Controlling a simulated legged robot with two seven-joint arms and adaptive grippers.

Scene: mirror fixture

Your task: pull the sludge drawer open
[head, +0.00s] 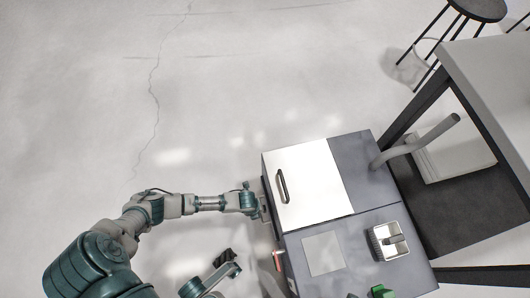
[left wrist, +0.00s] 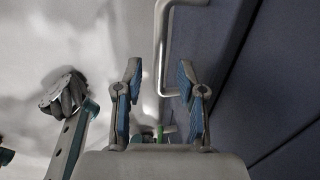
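The grey cabinet (head: 352,165) stands right of my left gripper in the head view. In the left wrist view its blue-grey front (left wrist: 250,70) fills the right side, with dark seams. A pale metal bar handle (left wrist: 160,45) stands off this front; its bent lower end lies between my left fingertips in the picture. My left gripper (left wrist: 160,75) is open, with blue pads apart. I cannot tell if it touches the bar. In the head view the left gripper (head: 262,206) is beside the cabinet's left side. My right gripper (head: 225,257) appears dark and small at the bottom; its finger state is unclear.
The cabinet top has a white lid (head: 312,180) with a dark handle, a tray with a brush (head: 390,240) and a green object (head: 381,291). A red-tipped part (head: 278,258) sticks out on its left side. A table (head: 490,75) stands right. Floor at left is clear.

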